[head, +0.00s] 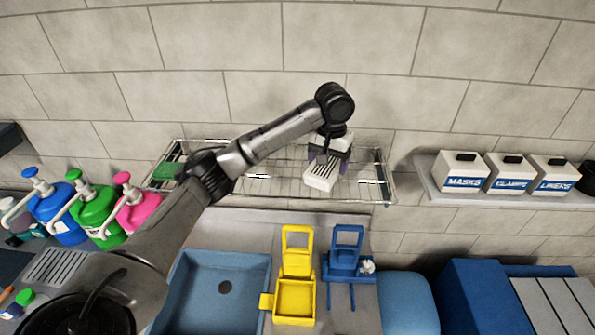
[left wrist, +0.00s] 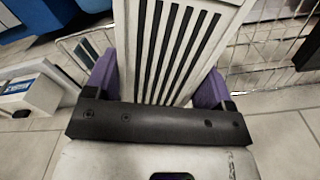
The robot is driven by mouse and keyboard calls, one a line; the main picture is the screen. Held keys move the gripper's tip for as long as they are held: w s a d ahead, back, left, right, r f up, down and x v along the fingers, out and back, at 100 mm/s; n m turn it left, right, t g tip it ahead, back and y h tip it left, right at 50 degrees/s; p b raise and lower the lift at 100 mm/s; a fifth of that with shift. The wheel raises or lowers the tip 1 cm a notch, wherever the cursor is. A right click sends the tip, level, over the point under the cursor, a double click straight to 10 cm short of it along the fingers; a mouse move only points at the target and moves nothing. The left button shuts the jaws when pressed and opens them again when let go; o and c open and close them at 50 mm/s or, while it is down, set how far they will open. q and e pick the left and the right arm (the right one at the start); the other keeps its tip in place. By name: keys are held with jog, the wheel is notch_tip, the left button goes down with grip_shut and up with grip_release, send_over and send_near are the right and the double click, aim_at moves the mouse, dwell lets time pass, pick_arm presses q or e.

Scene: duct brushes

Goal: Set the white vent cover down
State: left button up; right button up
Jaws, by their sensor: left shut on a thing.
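The white vent cover (head: 321,175) has dark slots and is in my left gripper (head: 328,158), over the right part of the wire rack (head: 270,190) on the wall. The left wrist view shows the slotted face of the vent cover (left wrist: 178,48) close up, with a purple finger of the left gripper (left wrist: 158,88) on each side of it. The gripper is shut on the cover. I cannot tell whether the cover touches the rack wires. My right gripper is not in view.
A wall shelf (head: 480,198) with several labelled white boxes is at the right. Pump bottles in blue, green (head: 97,212) and pink stand at the left. Below are a blue sink (head: 222,290), a yellow stand (head: 296,295) and a blue stand (head: 346,262). The rack's middle looks mostly clear.

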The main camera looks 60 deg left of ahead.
pick_arm(q)
jog(key=s+a+f, duration=0.2)
jog(key=a+f, duration=0.2)
jog(key=a, duration=0.3)
jog(key=p, duration=0.1)
send_over(298, 180)
notch_tip(298, 180, down, 2)
jog(key=shift+s+f, duration=0.1)
jog(key=shift+f, duration=0.15)
notch_tip(298, 180, down, 3)
jog(key=shift+f+p, duration=0.15)
jog(key=shift+p, duration=0.85)
jog(key=shift+f, duration=0.4)
jog(key=shift+f, duration=0.1)
jog(key=o, duration=0.9)
